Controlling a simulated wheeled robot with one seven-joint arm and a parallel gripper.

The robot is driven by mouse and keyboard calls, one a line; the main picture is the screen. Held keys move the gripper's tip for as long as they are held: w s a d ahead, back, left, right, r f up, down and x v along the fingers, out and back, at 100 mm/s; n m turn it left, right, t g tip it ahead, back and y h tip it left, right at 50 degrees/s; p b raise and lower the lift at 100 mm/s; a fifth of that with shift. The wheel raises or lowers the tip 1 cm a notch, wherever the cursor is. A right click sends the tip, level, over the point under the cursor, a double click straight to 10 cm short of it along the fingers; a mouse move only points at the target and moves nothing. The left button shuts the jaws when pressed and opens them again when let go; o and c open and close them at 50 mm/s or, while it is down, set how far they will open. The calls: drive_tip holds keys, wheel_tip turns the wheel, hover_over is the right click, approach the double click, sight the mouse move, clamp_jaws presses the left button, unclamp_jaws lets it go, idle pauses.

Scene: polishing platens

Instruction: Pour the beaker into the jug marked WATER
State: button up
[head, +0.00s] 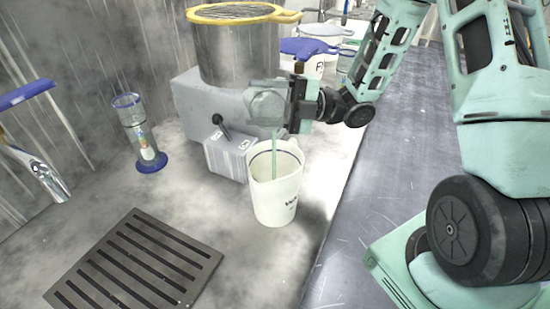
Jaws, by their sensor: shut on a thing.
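A clear glass beaker (265,106) is held in my gripper (290,105), above the mouth of a white jug (276,200). The beaker looks tipped, and a thin greenish stream (273,150) falls from it into the jug's open top. The jug stands upright on the grey surface. Its dark lettering faces right and is only partly readable, starting with what looks like "WA". The gripper is shut on the beaker; its fingertips are partly hidden by the glass. How much liquid is left in the beaker is hard to tell.
Behind the jug stand a grey machine (198,105) with a lever and a metal pot (237,55) under a yellow-rimmed sieve (243,13). More jugs (314,68) stand behind. A sandglass-like timer (139,133) and a slotted drain grate (135,262) are left.

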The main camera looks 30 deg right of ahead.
drive_tip(key=shift+s+r+n+g+b, duration=0.15)
drive_tip(key=shift+r+n+b, duration=0.05)
drive_tip(key=shift+n+b, duration=0.4)
drive_tip(key=shift+s+r+n+g+b, duration=0.1)
drive_tip(key=shift+r+n+g+b, duration=0.1)
drive_tip(key=shift+n+b, duration=0.4)
drive_tip(key=shift+s+a+f+n+b, duration=0.1)
drive_tip(key=shift+s+f+n+b, duration=0.2)
drive_tip(key=shift+n+b, duration=1.15)
drive_tip(key=shift+s+r+n+g+y+b, duration=0.35)
drive_tip(key=shift+n+g+b, duration=0.15)
drive_tip(key=shift+b, duration=1.4)
drive_tip(key=shift+s+a+f+n+b, duration=0.2)
drive_tip(key=shift+n+b, duration=0.35)
drive_tip(key=shift+b, duration=0.5)
drive_tip(key=shift+s+d+f+n+b, duration=0.1)
drive_tip(key=shift+f+n+b, duration=0.3)
drive_tip(key=shift+b, duration=0.65)
drive_tip(key=shift+s+r+n+g+b, duration=0.25)
drive_tip(key=shift+n+g+b, duration=0.1)
drive_tip(key=shift+n+b, duration=0.45)
